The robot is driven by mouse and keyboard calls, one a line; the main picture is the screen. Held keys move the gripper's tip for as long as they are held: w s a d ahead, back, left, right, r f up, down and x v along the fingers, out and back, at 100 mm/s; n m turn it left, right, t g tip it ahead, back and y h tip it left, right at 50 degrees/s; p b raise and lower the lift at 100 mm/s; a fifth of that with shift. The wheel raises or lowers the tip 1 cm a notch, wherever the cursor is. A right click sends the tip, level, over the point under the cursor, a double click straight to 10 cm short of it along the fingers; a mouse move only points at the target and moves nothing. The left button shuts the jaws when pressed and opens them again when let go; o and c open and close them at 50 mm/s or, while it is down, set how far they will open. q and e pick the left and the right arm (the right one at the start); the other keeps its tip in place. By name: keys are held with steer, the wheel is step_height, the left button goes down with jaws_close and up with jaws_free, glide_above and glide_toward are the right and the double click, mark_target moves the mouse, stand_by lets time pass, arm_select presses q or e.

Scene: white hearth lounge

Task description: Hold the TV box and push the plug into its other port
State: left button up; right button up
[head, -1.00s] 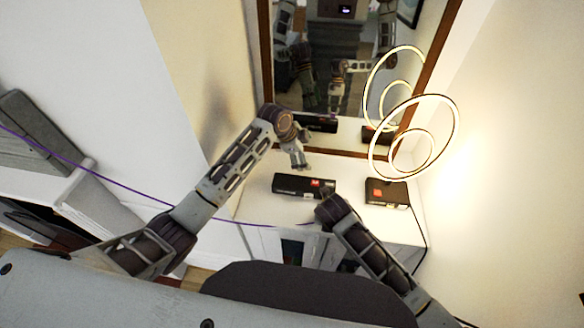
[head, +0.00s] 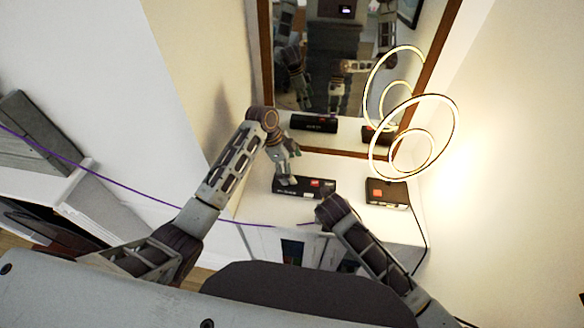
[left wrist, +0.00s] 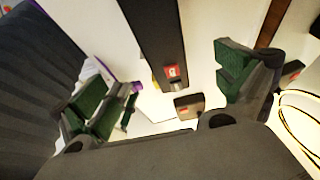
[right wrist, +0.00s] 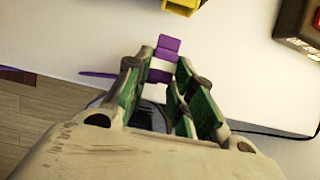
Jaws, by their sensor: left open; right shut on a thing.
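The TV box (head: 296,188), black with a red label, lies on the white shelf below the mirror. In the left wrist view the box (left wrist: 152,38) extends between the fingers of my open left gripper (left wrist: 165,88), which is just above it. My right gripper (right wrist: 163,88) is shut on the purple plug (right wrist: 167,47), whose tip points away from the fingers. In the head view its fingers are hidden by my arm. A yellow part (right wrist: 181,6) shows at the top edge of the right wrist view, apart from the plug. Contact between left fingers and box is unclear.
A second dark box (head: 388,193) with a red label sits to the right, a black cable (head: 425,245) leading from it. A glowing ring lamp (head: 457,120) is behind it. A mirror (head: 345,75) stands behind the shelf. A purple cable (head: 150,200) runs in from the left.

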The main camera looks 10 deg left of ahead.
mark_target(302, 184)
arm_select(q)
steer(key=shift+x, duration=5.95)
steer(key=c, duration=1.5)
steer(key=shift+o, duration=0.2)
arm_select(e)
steer(key=shift+w, duration=0.15)
steer(key=shift+w, duration=0.95)
steer(key=shift+w, duration=0.95)
steer(key=o, duration=1.1)
steer(key=shift+c, duration=0.2)
